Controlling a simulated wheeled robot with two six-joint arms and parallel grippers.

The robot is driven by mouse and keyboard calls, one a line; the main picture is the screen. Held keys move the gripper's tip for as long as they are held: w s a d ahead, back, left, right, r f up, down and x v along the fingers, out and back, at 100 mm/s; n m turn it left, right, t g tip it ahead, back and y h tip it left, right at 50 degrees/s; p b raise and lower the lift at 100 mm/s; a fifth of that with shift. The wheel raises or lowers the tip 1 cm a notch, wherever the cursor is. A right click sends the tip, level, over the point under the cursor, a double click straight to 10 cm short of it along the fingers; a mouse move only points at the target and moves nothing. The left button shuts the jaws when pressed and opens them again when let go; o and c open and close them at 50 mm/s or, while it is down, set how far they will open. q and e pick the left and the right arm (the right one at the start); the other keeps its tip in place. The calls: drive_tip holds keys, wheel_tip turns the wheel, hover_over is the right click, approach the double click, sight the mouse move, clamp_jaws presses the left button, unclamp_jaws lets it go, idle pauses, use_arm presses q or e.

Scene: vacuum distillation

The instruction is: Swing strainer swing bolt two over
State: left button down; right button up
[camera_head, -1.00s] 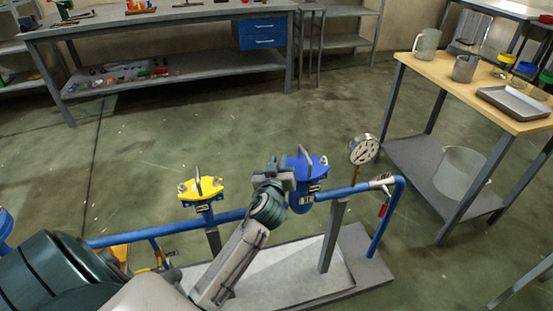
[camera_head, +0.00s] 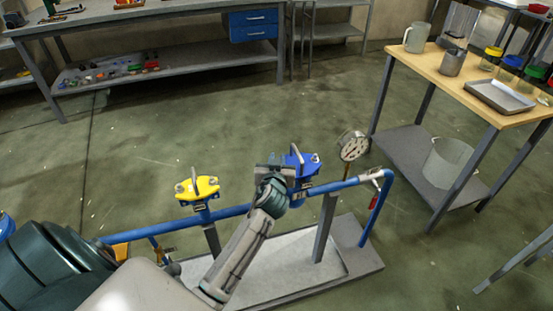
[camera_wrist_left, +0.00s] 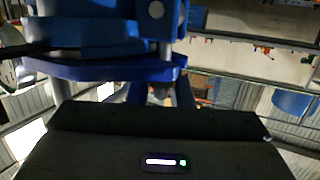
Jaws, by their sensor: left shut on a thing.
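The blue-topped strainer (camera_head: 301,163) stands on the blue pipe, with a grey upright handle on its lid. My left gripper (camera_head: 283,172) is at its left side, shut on a small part there that I take to be a swing bolt. The jaws and the arm hide that part in the head view. The left wrist view shows the strainer's blue flange (camera_wrist_left: 100,68) close above the dark gripper body (camera_wrist_left: 160,145), and a bolt end (camera_wrist_left: 163,90) under the flange. The fingertips are not clear there. My right gripper is not in view.
A yellow-topped fitting (camera_head: 198,188) stands on the blue pipe (camera_head: 232,212) to the left. A pressure gauge (camera_head: 352,146) and a valve (camera_head: 372,175) are to the right. A wooden-topped table (camera_head: 447,71) stands at right. Open floor lies behind the pipe.

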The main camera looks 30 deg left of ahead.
use_arm(q)
drive_tip(key=c, duration=1.5)
unclamp_jaws()
drive_tip(key=shift+c, duration=0.2)
drive_tip(key=shift+s+d, duration=0.1)
